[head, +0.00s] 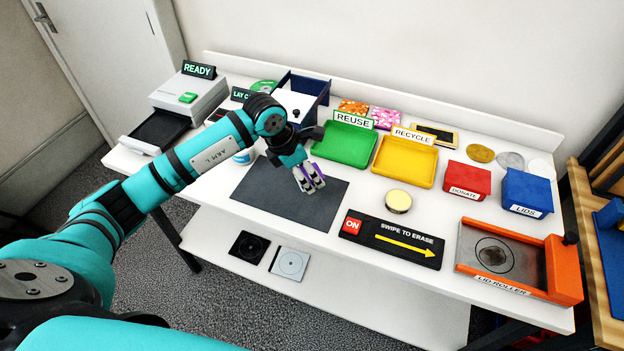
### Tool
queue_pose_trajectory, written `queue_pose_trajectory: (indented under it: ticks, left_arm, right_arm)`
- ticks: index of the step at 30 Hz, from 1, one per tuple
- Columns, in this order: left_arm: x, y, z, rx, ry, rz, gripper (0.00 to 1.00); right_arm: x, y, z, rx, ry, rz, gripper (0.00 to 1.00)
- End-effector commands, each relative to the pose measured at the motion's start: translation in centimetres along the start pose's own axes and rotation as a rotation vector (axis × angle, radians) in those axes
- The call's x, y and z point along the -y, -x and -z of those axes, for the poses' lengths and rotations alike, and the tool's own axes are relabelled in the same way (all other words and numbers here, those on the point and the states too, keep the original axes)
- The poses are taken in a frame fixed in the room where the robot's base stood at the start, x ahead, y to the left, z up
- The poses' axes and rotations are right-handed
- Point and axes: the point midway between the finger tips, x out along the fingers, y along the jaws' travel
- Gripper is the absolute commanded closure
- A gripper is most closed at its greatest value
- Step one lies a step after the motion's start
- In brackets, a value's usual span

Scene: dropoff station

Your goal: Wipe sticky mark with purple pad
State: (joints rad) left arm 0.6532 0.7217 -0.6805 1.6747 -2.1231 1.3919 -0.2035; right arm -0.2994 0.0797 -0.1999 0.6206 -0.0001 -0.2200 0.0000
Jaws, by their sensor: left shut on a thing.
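My left gripper (310,184) reaches in from the left, pointing down over the dark grey mat (262,200) near its right half. It is shut on the purple pad (311,179), of which only small purple bits show between and beside the fingers. I cannot tell whether the pad touches the mat. I cannot make out a sticky mark; the gripper hides part of the mat. My right gripper is not in view.
A green REUSE tray (345,145) and yellow RECYCLE tray (405,163) stand behind the mat. A round tin (398,201) and a black SWIPE TO ERASE panel (390,240) lie to the right. An orange lid roller (562,270) stands at far right. The mat's front is clear.

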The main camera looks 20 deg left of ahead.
Motion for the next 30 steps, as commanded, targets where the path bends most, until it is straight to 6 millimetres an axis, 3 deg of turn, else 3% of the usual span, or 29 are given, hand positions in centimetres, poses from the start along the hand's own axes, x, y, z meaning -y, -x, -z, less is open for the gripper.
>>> queue_pose_trajectory:
  ticks: [7, 30]
  left_arm:
    - [-1.0, 2.0, -0.3, 0.001, 0.003, -0.002, 0.75]
    - [-1.0, 2.1, -0.3, 0.002, 0.003, -0.002, 0.75]
  right_arm:
    - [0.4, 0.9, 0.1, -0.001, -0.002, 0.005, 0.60]
    - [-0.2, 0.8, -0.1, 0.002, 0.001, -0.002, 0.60]
